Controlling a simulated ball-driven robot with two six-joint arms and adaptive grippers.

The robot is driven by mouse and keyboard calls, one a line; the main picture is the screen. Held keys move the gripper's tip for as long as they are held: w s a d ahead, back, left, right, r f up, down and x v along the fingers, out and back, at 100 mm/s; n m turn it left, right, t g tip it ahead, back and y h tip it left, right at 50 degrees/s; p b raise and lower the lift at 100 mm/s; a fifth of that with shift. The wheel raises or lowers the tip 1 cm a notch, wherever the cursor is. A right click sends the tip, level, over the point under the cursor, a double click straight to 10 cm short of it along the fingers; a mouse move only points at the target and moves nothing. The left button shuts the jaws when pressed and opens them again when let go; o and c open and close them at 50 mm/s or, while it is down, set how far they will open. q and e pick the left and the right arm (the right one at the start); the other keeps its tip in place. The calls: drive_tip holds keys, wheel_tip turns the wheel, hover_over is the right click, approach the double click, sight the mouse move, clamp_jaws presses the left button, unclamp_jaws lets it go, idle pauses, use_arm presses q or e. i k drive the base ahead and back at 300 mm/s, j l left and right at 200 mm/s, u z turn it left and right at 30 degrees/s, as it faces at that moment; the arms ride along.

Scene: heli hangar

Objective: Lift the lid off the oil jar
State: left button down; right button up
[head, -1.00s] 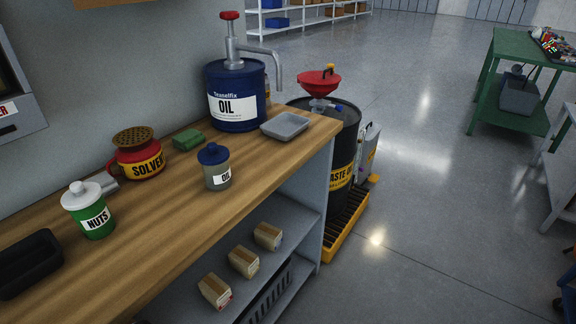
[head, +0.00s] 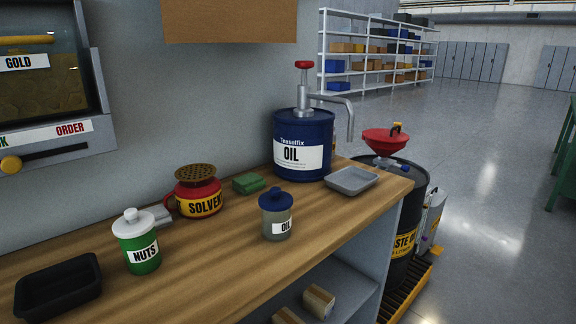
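The oil jar (head: 276,226) is a small, greyish see-through jar with a white OIL label, standing upright on the wooden bench top. Its dark blue lid (head: 275,200), with a small knob, sits on the jar. A larger blue OIL drum (head: 301,160) with a red-topped pump stands behind it to the right. Neither of my grippers is in view.
On the bench (head: 213,262) are a green NUTS jar (head: 139,249), a red SOLVENT can (head: 198,196), a green block (head: 249,183), a grey tray (head: 352,181) and a black tray (head: 58,287). A waste oil drum (head: 407,215) with a red funnel stands beyond the bench's right end.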

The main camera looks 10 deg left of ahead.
sight(275, 200)
drive_tip(key=i+l+u, duration=0.35)
drive_tip(key=l+u, duration=0.2)
drive_tip(key=i+l+u, duration=0.25)
drive_tip(key=l+u, duration=0.25)
drive_tip(key=l, duration=0.2)
drive_tip(key=l+u, duration=0.3)
drive_tip(key=i+l, duration=0.05)
